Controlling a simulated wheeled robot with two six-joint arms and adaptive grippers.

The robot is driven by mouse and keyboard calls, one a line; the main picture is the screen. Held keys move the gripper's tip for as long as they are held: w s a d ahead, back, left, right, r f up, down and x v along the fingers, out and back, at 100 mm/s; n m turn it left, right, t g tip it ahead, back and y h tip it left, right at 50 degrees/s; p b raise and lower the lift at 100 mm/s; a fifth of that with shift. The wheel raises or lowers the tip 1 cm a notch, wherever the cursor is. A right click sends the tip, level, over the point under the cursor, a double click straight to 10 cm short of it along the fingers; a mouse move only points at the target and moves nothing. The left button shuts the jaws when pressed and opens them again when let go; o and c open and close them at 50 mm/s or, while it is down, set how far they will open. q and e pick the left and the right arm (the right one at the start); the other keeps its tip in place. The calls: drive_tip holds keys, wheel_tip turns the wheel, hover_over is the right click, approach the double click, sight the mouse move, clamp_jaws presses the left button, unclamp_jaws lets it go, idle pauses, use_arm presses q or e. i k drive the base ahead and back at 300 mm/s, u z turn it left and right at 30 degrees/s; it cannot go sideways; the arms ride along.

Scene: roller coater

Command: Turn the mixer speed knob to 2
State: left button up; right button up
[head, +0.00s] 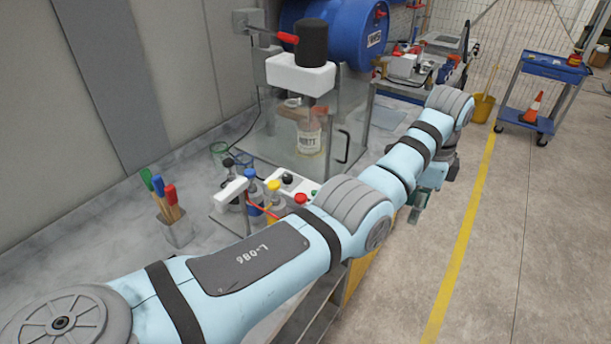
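The mixer has a black motor (312,42) on a white housing (300,75), above a clear enclosure with a labelled container (309,139) inside. A white control box (311,184) sits on the bench in front of it. It carries a dark knob (288,179) and a red button (300,198). The knob's setting and scale are too small to read. My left arm crosses the view and hides part of the box's front. My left gripper (417,209) hangs beyond the bench edge, right of the box and apart from it. Its fingers are too small and partly hidden to judge. My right gripper is out of view.
Coloured-cap bottles (273,204) stand close left of the control box. A holder with coloured-handled tools (178,228) stands farther left. A blue drum (345,30) is behind the mixer. A blue cart (545,95) stands at right. The floor near the yellow line is clear.

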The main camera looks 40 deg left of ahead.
sight(288, 178)
drive_tip(key=z, duration=0.75)
drive_tip(key=i, duration=0.75)
drive_tip(key=u, duration=2.35)
drive_tip(key=i, duration=0.5)
drive_tip(key=z, duration=0.05)
